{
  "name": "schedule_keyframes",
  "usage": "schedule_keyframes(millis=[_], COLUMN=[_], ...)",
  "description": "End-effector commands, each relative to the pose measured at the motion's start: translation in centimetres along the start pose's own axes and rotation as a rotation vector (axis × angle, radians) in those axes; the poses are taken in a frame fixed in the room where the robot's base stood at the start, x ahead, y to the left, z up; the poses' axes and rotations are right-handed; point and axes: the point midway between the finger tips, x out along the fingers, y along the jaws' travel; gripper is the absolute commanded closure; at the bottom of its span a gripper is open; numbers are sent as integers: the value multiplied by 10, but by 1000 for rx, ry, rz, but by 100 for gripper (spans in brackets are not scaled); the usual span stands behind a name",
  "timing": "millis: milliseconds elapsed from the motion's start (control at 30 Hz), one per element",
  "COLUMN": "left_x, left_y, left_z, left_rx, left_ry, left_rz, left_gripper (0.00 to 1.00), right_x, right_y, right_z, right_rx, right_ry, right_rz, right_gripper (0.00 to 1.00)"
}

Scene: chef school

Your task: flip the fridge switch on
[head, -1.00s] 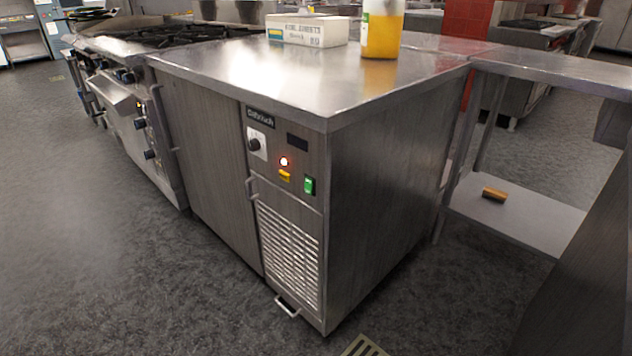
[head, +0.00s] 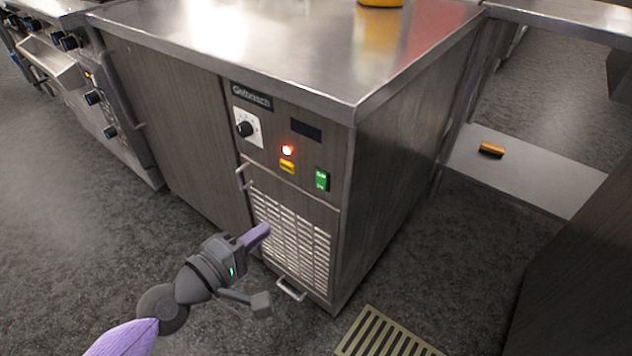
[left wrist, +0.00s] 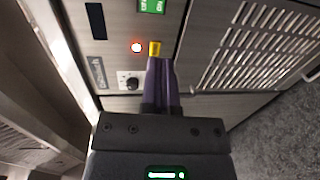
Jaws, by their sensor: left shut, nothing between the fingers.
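The fridge (head: 290,215) is a steel unit with a control panel on its front. A green rocker switch (head: 321,180) sits at the panel's lower right; it also shows at the top edge of the left wrist view (left wrist: 152,6), partly cut off. A red light (head: 287,150) glows above a small yellow piece (head: 287,166). My left gripper (head: 264,231) is shut and empty, in front of the panel and vent, below and left of the green switch. In the left wrist view its purple fingers (left wrist: 160,66) point toward the panel, just below the yellow piece. My right gripper is not seen.
A black dial (head: 245,129) is at the panel's left, and a dark display (head: 306,130) is above the switch. Handles stick out beside and below the vent (head: 305,248). A floor grate (head: 385,335) lies in front. Stoves stand at the left.

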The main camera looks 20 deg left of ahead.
Motion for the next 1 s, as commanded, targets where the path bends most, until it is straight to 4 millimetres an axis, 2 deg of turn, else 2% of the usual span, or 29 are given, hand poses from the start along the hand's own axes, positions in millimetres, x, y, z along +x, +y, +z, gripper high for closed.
schedule_keyframes(millis=[267,367,567,800,1000], left_x=[1,10,50,102,132], left_y=[0,1,1,-3,-4], left_z=[0,-1,-1,0,0], left_rx=[1,2,1,1,1], left_ry=[1,3,2,1,1], left_rz=[0,2,3,0,-3], left_gripper=[100,100,100,100,100], right_x=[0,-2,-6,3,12], right_y=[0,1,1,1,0], right_z=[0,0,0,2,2], right_rx=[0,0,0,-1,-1], right_ry=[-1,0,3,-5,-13], right_rz=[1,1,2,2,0], right_gripper=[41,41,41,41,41])
